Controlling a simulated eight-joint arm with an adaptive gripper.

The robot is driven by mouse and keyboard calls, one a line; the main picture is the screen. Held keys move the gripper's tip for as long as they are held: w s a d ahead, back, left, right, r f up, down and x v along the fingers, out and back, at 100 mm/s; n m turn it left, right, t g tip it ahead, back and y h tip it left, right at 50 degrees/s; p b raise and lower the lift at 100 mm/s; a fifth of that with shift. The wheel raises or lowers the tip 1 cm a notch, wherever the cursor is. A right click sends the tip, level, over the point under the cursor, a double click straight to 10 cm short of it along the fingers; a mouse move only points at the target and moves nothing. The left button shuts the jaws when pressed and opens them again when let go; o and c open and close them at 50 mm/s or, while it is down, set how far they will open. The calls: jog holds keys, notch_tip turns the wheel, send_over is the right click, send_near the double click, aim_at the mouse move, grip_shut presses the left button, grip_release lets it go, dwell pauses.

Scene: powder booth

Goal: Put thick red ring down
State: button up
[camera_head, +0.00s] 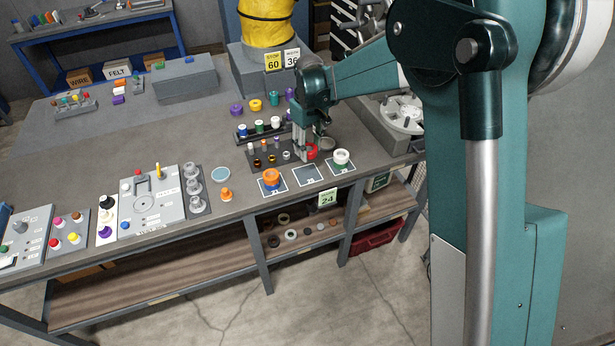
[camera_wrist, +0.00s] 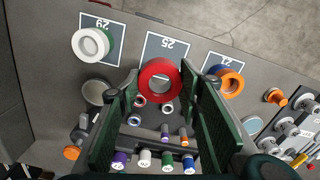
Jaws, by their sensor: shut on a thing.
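The thick red ring (camera_wrist: 160,65) is between the two fingers of my gripper (camera_wrist: 160,78) in the wrist view, and the gripper is shut on it. In the head view the red ring (camera_head: 312,151) shows partly behind my gripper (camera_head: 305,152), near the dark rack. In the wrist view the ring overlaps the near edge of the middle marked square (camera_wrist: 166,48), which has no ring standing on it. That square also shows bare in the head view (camera_head: 308,175). The ring's height above the table is hard to tell.
An orange ring over blue (camera_head: 271,178) stands on the left square, and a white ring over green (camera_head: 341,158) on the right one. A dark rack (camera_head: 262,163) with small pegged parts lies beside my gripper. A grey fixture (camera_head: 150,208) stands farther left.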

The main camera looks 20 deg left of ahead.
jog(key=shift+s+a+f, duration=0.15)
jog(key=shift+s+a, duration=0.1)
jog(key=shift+s, duration=0.05)
jog(key=shift+f, duration=0.1)
send_over(307, 174)
jog(key=shift+d+f, duration=0.1)
jog(key=shift+f, duration=2.9)
jog(key=shift+f, duration=1.9)
jog(key=shift+f, duration=0.2)
jog(key=o, duration=1)
jog(key=shift+r, duration=0.15)
